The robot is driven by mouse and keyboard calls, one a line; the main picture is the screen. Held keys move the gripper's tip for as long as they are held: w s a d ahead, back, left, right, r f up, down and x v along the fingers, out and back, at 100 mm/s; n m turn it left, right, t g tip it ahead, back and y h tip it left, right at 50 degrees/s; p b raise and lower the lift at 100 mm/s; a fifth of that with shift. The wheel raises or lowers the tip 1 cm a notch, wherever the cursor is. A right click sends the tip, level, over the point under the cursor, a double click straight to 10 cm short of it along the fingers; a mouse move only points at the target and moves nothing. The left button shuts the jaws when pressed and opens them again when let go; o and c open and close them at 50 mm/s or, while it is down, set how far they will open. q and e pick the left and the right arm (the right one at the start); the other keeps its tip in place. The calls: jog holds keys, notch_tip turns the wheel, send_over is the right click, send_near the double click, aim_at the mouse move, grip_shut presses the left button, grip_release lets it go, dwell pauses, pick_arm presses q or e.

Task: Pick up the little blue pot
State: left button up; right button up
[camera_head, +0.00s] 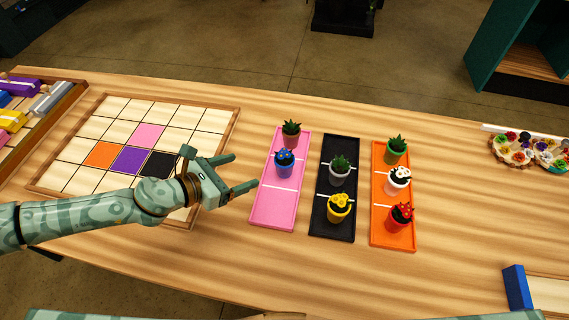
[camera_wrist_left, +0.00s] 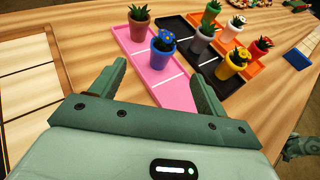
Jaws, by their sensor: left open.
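The little blue pot (camera_head: 284,168) holds a plant with blue flowers and stands upright in the middle section of the pink tray (camera_head: 272,209). In the left wrist view the blue pot (camera_wrist_left: 163,48) stands beyond my fingertips, in line with the gap between them. My left gripper (camera_head: 246,171) is open and empty, to the left of the pink tray. Its fingers point right, towards the tray, apart from the pot. In the left wrist view my left gripper (camera_wrist_left: 160,82) shows both fingers spread wide. My right gripper is not seen in the head view.
A brown pot (camera_head: 291,138) stands just behind the blue one. A black tray (camera_head: 323,224) and an orange tray (camera_head: 378,232) with more pots lie to the right. A wooden grid board (camera_head: 88,114) lies left, under my arm. The pink tray's front section is empty.

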aim_at(277, 164)
pick_arm(q)
jog(key=b+x, duration=0.2)
jog(key=x, duration=0.8)
jog(key=shift+f, duration=0.15)
jog(key=w+d+f+b, duration=0.1)
jog(key=d, duration=0.1)
jog(key=w+d+f+b, duration=0.1)
jog(key=d+f, duration=0.1)
jog(key=shift+w, duration=0.2)
jog(key=c, duration=1)
jog(key=shift+c, duration=1.4)
